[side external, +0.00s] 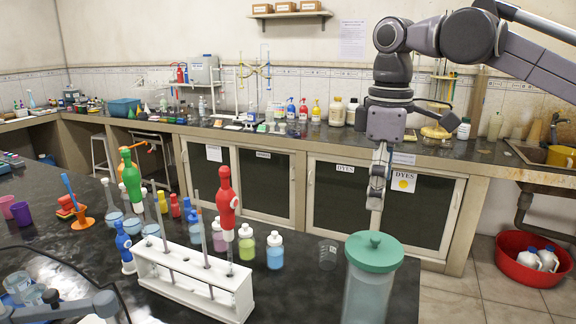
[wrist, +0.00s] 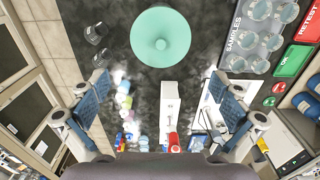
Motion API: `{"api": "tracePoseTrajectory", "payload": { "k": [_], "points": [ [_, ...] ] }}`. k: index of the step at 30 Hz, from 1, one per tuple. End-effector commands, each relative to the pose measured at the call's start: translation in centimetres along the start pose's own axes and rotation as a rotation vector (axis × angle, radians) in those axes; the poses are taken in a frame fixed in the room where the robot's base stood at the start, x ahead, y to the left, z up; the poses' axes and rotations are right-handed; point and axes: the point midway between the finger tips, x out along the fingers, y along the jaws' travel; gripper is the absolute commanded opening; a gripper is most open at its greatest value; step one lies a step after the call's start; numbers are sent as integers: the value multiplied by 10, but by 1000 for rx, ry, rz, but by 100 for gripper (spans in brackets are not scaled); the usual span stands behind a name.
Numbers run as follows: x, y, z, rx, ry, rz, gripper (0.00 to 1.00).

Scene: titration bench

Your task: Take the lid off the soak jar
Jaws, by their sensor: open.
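The soak jar (side external: 368,292) is a tall clear jar with pale blue contents. It stands at the front right of the near bench. Its green lid (side external: 374,251), with a round knob on top, sits on the jar. In the wrist view the lid (wrist: 160,38) is a green disc seen from above, ahead of the fingers. My gripper (side external: 377,190) points down above the lid, apart from it. In the wrist view my gripper (wrist: 160,92) has its two blue-padded fingers wide apart with nothing between them.
A white rack (side external: 190,285) with tubes and a red-bulbed pipette (side external: 227,195) stands left of the jar. Small bottles (side external: 275,250) and a small glass beaker (side external: 327,255) are nearby. The wrist view shows a SAMPLES mat (wrist: 258,38) with glassware right of the lid.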

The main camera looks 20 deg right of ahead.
Motion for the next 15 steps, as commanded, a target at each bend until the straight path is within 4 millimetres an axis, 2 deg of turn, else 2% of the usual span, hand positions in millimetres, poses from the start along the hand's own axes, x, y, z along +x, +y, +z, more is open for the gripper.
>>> {"api": "tracePoseTrajectory", "payload": {
  "k": [6,15],
  "points": [
    [29,0,0,2,1,1,100],
    [47,0,1,3,2,1,100]
  ]
}}
